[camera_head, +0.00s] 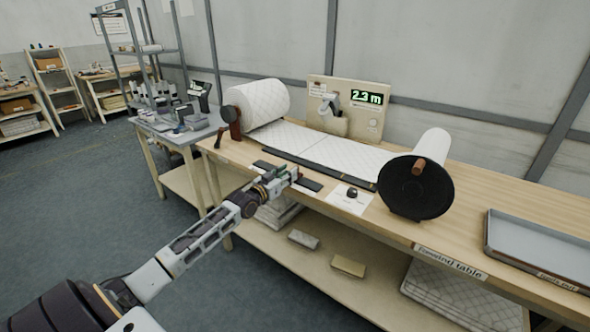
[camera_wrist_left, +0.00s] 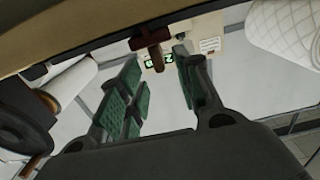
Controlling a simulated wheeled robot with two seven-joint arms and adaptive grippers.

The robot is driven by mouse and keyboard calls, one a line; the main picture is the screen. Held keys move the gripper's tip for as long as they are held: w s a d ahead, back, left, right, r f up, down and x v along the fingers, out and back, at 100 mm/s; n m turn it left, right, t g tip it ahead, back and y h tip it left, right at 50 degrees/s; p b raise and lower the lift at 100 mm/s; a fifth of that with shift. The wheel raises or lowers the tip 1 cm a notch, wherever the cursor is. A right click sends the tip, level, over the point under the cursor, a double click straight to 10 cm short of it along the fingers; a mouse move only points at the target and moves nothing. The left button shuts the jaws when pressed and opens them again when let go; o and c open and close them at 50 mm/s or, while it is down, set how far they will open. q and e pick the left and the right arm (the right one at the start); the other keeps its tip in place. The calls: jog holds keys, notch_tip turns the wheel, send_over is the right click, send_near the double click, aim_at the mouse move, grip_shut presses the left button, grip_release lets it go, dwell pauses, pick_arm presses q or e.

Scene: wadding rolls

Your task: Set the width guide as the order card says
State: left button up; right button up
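My left gripper (camera_head: 291,174) is low over the front of the rewind table (camera_head: 480,230). In the left wrist view its green-padded fingers (camera_wrist_left: 157,70) are apart with nothing between the pads. A brown T-shaped handle (camera_wrist_left: 152,37) shows there just beyond the fingertips; contact is not visible. It may belong to the width guide, but I cannot be sure. A long dark bar (camera_head: 320,169) runs along the near edge of the white quilted wadding (camera_head: 322,147). A short dark strip (camera_head: 308,184) lies beside the gripper. A white sheet (camera_head: 349,202) bears a small black object; its writing is unreadable. My right gripper is out of view.
A wadding roll (camera_head: 260,102) stands at the left and a black disc (camera_head: 415,187) with a brown handle at the right. A panel (camera_head: 344,112) behind reads 2.3 m. A grey tray (camera_head: 535,245) lies at the far right. Bare tabletop lies between disc and tray.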

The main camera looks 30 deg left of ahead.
pick_arm(q)
jog(key=shift+w, duration=1)
jog(key=shift+w+d, duration=0.15)
jog(key=shift+w, duration=0.6)
jog(key=shift+w+b, duration=0.4)
jog(key=shift+w, duration=0.4)
jog(key=c, duration=0.7)
grip_shut()
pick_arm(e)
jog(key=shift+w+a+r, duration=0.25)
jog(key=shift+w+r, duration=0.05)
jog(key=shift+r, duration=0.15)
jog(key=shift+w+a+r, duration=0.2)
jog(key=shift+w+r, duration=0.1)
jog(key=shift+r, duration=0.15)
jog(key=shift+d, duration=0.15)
